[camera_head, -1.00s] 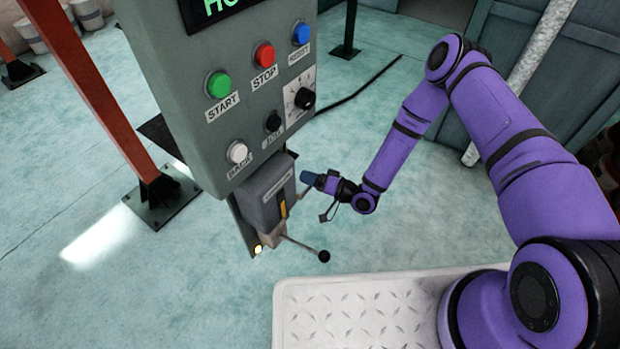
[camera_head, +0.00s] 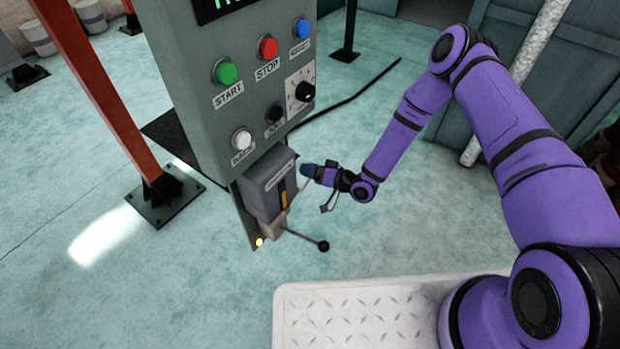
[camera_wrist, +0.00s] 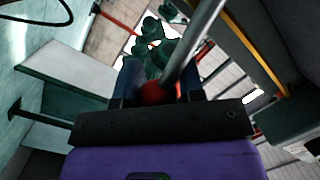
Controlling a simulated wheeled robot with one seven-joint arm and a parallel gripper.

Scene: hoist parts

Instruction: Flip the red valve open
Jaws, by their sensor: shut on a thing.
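A red ball knob (camera_wrist: 155,93) sits on the end of a grey metal rod (camera_wrist: 192,45) in the wrist view. My gripper (camera_wrist: 158,84) is shut on this red knob, with a blue finger on each side of it. In the head view my gripper (camera_head: 308,170) is just right of the grey lever box (camera_head: 268,188) on the control panel. The thin rod runs between box and gripper there; the red knob is hidden by the fingers. A second lever with a black knob (camera_head: 323,246) sticks out below, untouched by my gripper.
The grey control panel (camera_head: 205,110) carries green, red, blue, white and black buttons and a dial (camera_head: 306,91). A red post (camera_head: 110,100) stands at left. A white tread plate (camera_head: 380,312) lies in the foreground. The floor right of the panel is mostly clear.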

